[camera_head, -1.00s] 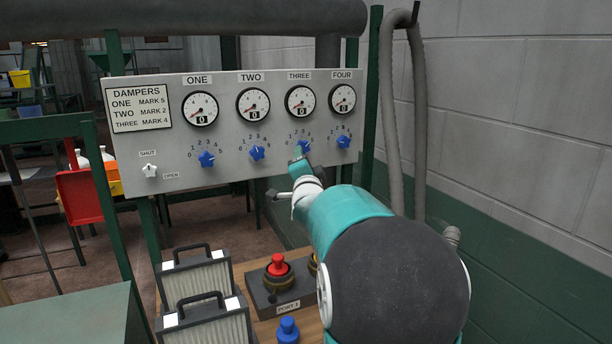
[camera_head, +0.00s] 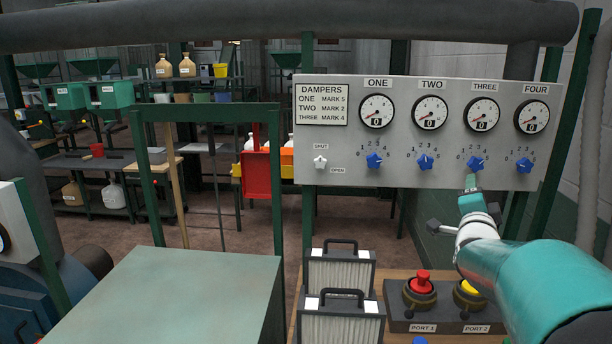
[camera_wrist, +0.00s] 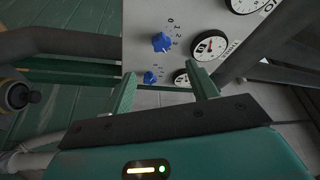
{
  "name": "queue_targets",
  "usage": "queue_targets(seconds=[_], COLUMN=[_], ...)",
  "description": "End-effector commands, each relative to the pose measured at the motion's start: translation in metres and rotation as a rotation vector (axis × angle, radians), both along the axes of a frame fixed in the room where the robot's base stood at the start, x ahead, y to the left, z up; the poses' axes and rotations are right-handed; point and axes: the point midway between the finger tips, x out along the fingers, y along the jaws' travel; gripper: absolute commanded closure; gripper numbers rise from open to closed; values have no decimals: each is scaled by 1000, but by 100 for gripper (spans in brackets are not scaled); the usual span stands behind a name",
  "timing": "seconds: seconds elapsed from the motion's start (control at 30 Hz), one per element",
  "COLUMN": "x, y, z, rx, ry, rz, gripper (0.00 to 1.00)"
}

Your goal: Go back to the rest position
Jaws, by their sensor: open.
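My gripper (camera_head: 470,185) is in front of the grey damper panel (camera_head: 340,178), just below the blue knob under gauge THREE (camera_head: 475,162). In the wrist view my gripper (camera_wrist: 164,88) has its two green fingers spread apart with nothing between them. Blue knobs (camera_wrist: 161,42) and white gauges (camera_wrist: 208,45) lie beyond the fingertips there. In the head view, the other blue knobs sit under gauges ONE (camera_head: 374,160), TWO (camera_head: 426,162) and FOUR (camera_head: 524,164). The white shut/open knob (camera_head: 320,162) is at the panel's left. Every gauge window shows 0.
Two pleated filters (camera_head: 340,325) stand below the panel. A port box with a red knob (camera_head: 421,282) and a yellow knob (camera_head: 468,290) is beside them. A green-grey tabletop (camera_head: 190,290) is at front left. A thick pipe (camera_head: 250,28) runs overhead. A wall stands at right.

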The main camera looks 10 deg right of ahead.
Motion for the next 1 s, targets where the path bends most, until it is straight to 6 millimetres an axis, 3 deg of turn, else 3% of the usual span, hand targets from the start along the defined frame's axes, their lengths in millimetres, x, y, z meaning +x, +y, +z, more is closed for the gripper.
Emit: queue_targets(seconds=[0.17,0.27,0.37,0.57,0.7,0.83,0.9,1.0], x=[3,-4,-22,-89,-155,-209,-228,-242], y=[51,105,161,257,308,334,341,345], z=[-7,-21,-40,-86,-118,-142,-150,-156], rx=[-31,-80,-153,-339,-497,-623,-669,-700], ry=[168,360,566,950,1188,1347,1400,1440], rz=[74,163,273,535,745,914,975,1020], gripper=[42,42,42,42,42,42,42,42])
